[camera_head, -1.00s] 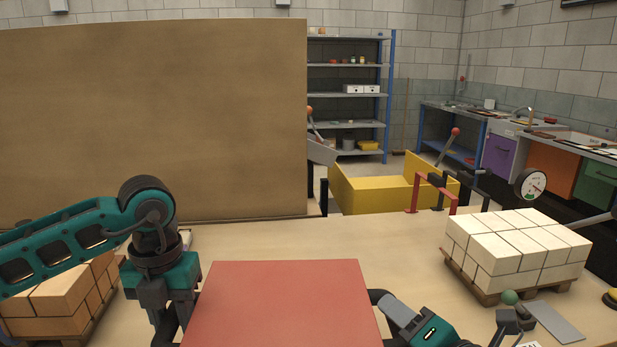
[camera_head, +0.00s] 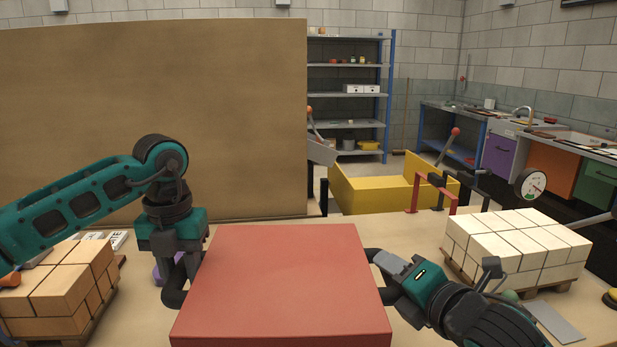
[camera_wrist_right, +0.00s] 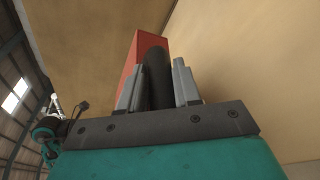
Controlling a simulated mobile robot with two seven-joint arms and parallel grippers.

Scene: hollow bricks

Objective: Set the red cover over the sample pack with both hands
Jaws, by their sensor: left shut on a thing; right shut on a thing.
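The red cover (camera_head: 285,280) is a box with a flat top, held roughly level in the middle of the head view. It has a black handle on each side. My left gripper (camera_head: 184,280) is shut on the left handle. My right gripper (camera_head: 384,262) is shut on the right handle. The right wrist view shows the right gripper's grey fingers (camera_wrist_right: 158,85) on either side of the black handle, with the red cover (camera_wrist_right: 148,48) behind. I cannot make out the sample pack; the cover hides the table beneath and behind it.
Orange-brown bricks (camera_head: 65,285) are stacked on a pallet at the left. White bricks (camera_head: 520,245) stand on a pallet (camera_head: 462,277) at the right, near a grey plate (camera_head: 552,318). A large brown panel (camera_head: 150,110) stands behind. Bare tabletop shows behind the cover.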

